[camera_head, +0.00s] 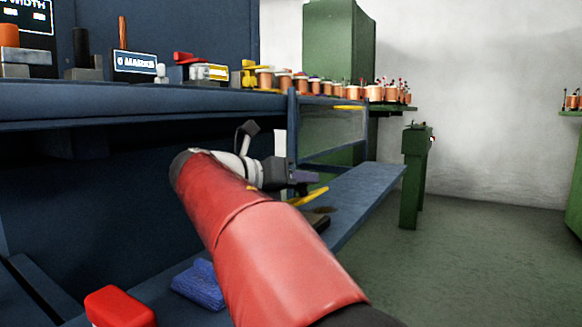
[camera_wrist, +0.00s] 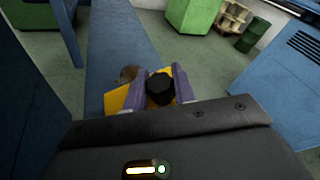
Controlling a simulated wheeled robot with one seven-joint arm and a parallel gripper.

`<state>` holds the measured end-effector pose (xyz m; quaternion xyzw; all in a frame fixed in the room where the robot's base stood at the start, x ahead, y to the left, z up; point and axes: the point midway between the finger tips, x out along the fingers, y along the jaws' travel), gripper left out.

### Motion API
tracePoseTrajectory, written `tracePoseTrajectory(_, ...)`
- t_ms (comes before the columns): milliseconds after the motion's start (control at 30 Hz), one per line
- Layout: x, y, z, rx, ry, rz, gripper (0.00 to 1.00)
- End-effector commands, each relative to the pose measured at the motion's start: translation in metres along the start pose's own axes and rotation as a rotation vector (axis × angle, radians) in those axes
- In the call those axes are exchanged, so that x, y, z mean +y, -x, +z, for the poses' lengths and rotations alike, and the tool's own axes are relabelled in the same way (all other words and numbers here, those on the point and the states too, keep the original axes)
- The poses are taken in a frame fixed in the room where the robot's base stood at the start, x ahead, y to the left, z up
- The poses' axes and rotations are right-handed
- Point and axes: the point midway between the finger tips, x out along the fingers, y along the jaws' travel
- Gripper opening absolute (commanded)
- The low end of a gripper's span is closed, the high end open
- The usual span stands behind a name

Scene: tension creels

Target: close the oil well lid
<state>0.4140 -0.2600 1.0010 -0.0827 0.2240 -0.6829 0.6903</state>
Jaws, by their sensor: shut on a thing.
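The lid is a yellow plate (camera_wrist: 117,99) with a black knob (camera_wrist: 160,87), seen close up in the wrist view. My gripper (camera_wrist: 161,82) has its purple fingers on either side of the knob and is shut on it. In the head view my gripper (camera_head: 304,177) is at the blue ledge, and the yellow lid (camera_head: 310,196) shows tilted just below it. A brownish round patch, apparently the oil well (camera_wrist: 128,73), is beside the lid on the ledge. It shows dark in the head view (camera_head: 322,210). My fingers hide part of the lid.
The blue ledge (camera_head: 372,188) runs along the machine under a shelf (camera_head: 150,108) carrying spools and signs. A blue cloth (camera_head: 199,285) and a red object (camera_head: 119,306) lie nearer. A green stand (camera_head: 412,178) is beyond. The floor at right is clear.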

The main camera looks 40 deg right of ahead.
Motion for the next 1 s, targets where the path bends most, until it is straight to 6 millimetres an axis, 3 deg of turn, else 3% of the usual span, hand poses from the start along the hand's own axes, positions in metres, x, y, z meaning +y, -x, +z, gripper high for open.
tracePoseTrajectory(500, -0.006, -0.013, -0.032, 0.094, -0.334, 0.118, 0.04)
tracePoseTrajectory(1000, -0.005, -0.015, -0.038, 0.114, -0.407, 0.144, 0.04)
